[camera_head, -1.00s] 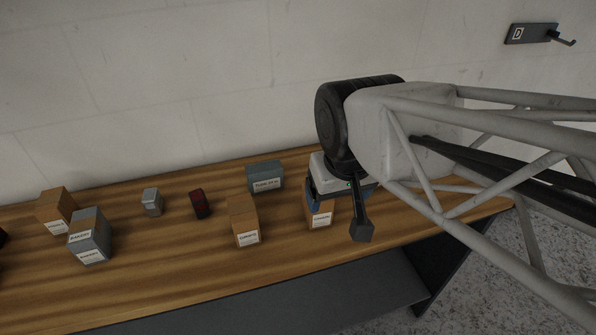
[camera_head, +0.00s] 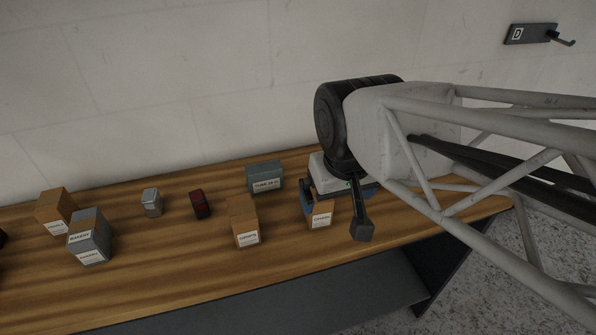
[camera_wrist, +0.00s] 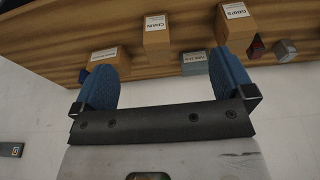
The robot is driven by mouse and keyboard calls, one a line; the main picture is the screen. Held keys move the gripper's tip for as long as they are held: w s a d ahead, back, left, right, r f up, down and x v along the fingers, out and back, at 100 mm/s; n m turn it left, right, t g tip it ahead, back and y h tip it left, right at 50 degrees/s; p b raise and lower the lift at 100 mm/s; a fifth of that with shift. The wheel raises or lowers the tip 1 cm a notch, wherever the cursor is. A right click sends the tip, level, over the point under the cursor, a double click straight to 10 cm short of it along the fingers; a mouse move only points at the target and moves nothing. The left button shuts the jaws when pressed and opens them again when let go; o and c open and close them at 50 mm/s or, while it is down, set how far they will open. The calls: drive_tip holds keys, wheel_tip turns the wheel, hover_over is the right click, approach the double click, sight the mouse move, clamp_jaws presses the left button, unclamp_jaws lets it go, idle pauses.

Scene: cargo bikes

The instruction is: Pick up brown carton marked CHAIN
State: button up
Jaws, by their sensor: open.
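The brown carton marked CHAIN (camera_head: 320,213) stands on the wooden table, its white label facing the table's front. In the wrist view the CHAIN carton (camera_wrist: 156,38) lies beyond and between the fingertips, apart from them. My gripper (camera_head: 338,194) has blue fingers, is open and empty, and sits behind the carton on its wall side in the head view, partly hidden by the arm and carton. In the wrist view my gripper (camera_wrist: 165,64) shows both fingers spread wide.
A brown GRIPS carton (camera_head: 242,212) stands to the left, with a teal box (camera_head: 265,175) behind. The wrist view shows another brown carton (camera_wrist: 108,57) close to the left finger. A red item (camera_head: 200,204) and grey tin (camera_head: 152,201) stand further left. The wall is behind.

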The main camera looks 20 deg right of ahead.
drive_tip(key=n+g, duration=0.1)
drive_tip(key=n, duration=0.7)
hover_over(321, 217)
drive_tip(key=s+a, duration=0.1)
drive_tip(key=s, duration=0.2)
wheel_tip(321, 217, down, 3)
drive_tip(key=w+f+n, duration=0.2)
drive_tip(key=n, duration=0.1)
drive_tip(key=w+d+f+n+g, duration=0.1)
drive_tip(key=w+f+n, duration=0.1)
drive_tip(key=n, duration=0.1)
drive_tip(key=w+f+n, duration=0.2)
drive_tip(key=w+n, duration=0.1)
drive_tip(key=shift+d+f+g, duration=0.15)
drive_tip(key=shift+f+g, duration=0.1)
drive_tip(key=shift+g, duration=0.05)
drive_tip(key=shift+f, duration=1.3)
drive_tip(key=shift+f, duration=0.1)
drive_tip(key=shift+w+d+f, duration=0.1)
drive_tip(key=shift+f, duration=2.4)
drive_tip(key=shift+c, duration=0.5)
